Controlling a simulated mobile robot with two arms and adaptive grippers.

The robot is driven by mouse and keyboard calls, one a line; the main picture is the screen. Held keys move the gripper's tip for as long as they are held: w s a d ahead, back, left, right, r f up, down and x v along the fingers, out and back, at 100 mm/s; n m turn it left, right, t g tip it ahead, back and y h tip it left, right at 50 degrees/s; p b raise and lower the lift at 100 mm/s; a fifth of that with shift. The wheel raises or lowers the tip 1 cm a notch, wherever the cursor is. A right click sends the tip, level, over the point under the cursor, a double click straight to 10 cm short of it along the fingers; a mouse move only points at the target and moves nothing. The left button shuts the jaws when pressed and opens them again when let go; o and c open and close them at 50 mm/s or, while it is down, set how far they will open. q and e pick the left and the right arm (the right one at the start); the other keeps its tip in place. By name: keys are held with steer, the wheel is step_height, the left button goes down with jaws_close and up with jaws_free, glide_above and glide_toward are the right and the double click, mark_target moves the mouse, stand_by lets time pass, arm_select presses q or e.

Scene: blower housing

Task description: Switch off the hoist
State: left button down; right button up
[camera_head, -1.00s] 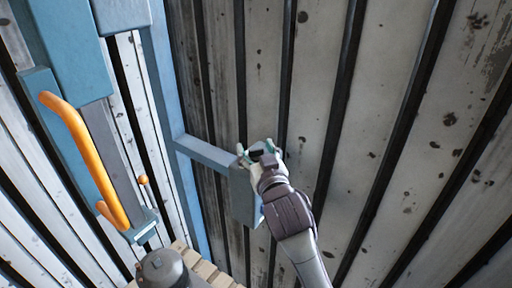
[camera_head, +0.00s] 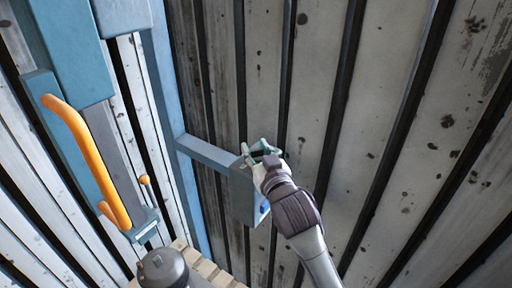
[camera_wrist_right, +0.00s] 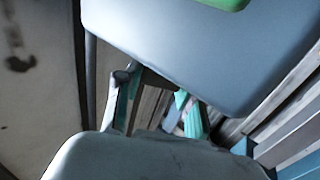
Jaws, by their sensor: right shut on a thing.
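A blue-grey control box (camera_head: 243,200) hangs at the end of a blue bracket (camera_head: 207,151) in the middle of the head view. A bluish part (camera_head: 264,207) shows on its right side. My right gripper (camera_head: 262,149) is at the top right edge of the box, shut on a small dark part that its fingers mostly hide. In the right wrist view, the box's grey face (camera_wrist_right: 190,50) fills the top, with a green part (camera_wrist_right: 228,3) at the frame edge. The right fingers (camera_wrist_right: 160,108), with teal pads, are below that face. My left gripper is not in view.
A blue column (camera_head: 72,55) with an orange handle (camera_head: 88,150) stands at the left. A grey cylindrical thing (camera_head: 163,268) is at the bottom beside wooden slats (camera_head: 208,270). Spotted panel walls (camera_head: 400,130) stand behind; the space right of my right arm looks clear.

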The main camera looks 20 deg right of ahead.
steer(key=n+y+p, duration=0.2)
steer(key=y, duration=0.1)
steer(key=shift+d+r, duration=0.15)
steer(key=n+g+y, duration=0.1)
steer(key=n+y, duration=0.1)
steer(key=shift+y, duration=0.4)
steer(key=n+y, duration=0.1)
steer(key=g+y, duration=0.1)
steer(key=shift+f+n+y+b, duration=0.2)
steer(key=shift+n+y+b, duration=0.1)
steer(key=shift+n+b, duration=0.1)
steer(key=shift+n+g+y+b, duration=0.7)
steer(key=shift+g+y, duration=0.1)
steer(key=shift+y, duration=0.1)
steer(key=shift+r+y, duration=0.15)
steer(key=shift+y, duration=0.15)
steer(key=o, duration=1.2)
steer(key=shift+c, duration=0.2)
steer(key=shift+s, duration=0.1)
